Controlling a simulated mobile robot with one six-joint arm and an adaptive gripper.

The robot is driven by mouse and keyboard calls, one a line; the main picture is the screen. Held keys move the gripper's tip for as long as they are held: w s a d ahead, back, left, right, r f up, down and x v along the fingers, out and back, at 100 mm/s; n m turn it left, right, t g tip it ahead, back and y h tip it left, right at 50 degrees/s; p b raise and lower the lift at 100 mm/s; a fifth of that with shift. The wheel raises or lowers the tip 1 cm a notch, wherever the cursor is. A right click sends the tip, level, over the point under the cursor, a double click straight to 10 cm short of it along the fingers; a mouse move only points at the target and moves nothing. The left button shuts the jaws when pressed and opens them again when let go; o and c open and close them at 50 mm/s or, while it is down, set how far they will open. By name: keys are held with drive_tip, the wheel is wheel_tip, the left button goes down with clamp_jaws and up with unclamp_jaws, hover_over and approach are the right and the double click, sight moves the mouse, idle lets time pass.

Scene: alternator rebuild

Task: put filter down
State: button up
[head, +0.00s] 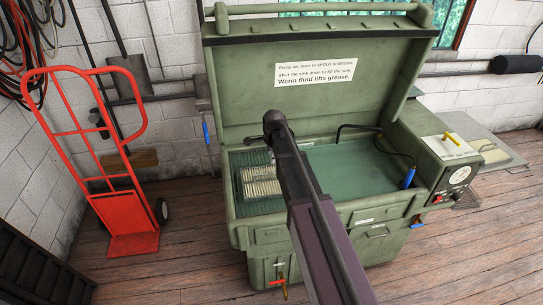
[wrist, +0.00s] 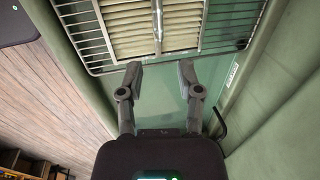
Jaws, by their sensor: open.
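The filter (head: 262,188), cream and pleated, lies in the left part of the green parts washer's sink. In the wrist view the filter (wrist: 132,34) is at the top, with a metal strip across its pleats. Wire rack bars (wrist: 85,30) show on both sides of it and along its near edge. My gripper (wrist: 159,80) is open, with its two fingers apart and nothing between them. The fingertips are close to the rack's near edge; I cannot tell if they touch it. In the head view my arm hides the gripper and part of the sink.
The washer's lid (head: 330,100) stands open behind the sink. The sink's right part (head: 345,175) is clear except for a hose with a blue-handled end (head: 408,178). A control box (head: 448,160) sits at right. A red hand truck (head: 105,160) stands at left.

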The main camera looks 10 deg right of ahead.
idle(0.3)
drive_tip(key=s+n+g, duration=0.2)
drive_tip(key=s+n, duration=1.6)
drive_tip(key=s, duration=0.8)
drive_tip(key=shift+f, duration=0.2)
